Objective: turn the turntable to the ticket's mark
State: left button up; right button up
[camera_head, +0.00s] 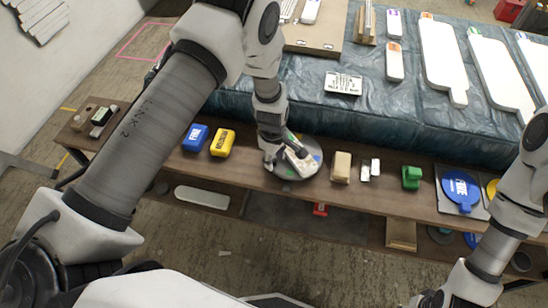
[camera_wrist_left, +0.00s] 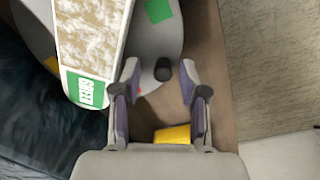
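The turntable (camera_head: 299,173) is a grey round disc near the front edge of the wooden shelf, with coloured marks on it; it also shows in the left wrist view (camera_wrist_left: 150,45). A green mark (camera_wrist_left: 158,10) and part of an orange one show there. A pale, mottled block (camera_wrist_left: 92,35) with a green label reading GREEN lies over the disc. A short dark peg (camera_wrist_left: 163,70) stands near the disc's rim. My left gripper (camera_head: 283,158) is over the disc, open, with the peg between its fingertips (camera_wrist_left: 160,80). A small printed white card (camera_head: 343,83) lies on the blue cover, its text unreadable.
Blue (camera_head: 195,138) and yellow (camera_head: 222,142) blocks stand left of the disc. A tan block (camera_head: 341,167), small white pieces and a green block (camera_head: 411,177) stand right. White panels (camera_head: 440,55) lie behind. My right arm reaches the lower right edge.

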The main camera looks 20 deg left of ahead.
pick_arm(q)
jog(key=shift+s, duration=0.1)
notch_tip(320, 180, up, 12)
jog(key=shift+s, duration=0.25)
jog(key=shift+f, duration=0.1)
dwell(0.4)
jog(key=s+a+f+m, duration=0.2)
jog(key=s+f+m, duration=0.5)
jog(key=s, duration=0.6)
jog(key=s+a+f+m, duration=0.3)
jog(key=s+f+m, duration=0.3)
jog(key=s, duration=0.8)
notch_tip(320, 180, down, 2)
jog(key=shift+s+a+f+m+g, duration=0.2)
jog(key=shift+s+m+g, duration=0.1)
jog(key=shift+m, duration=0.1)
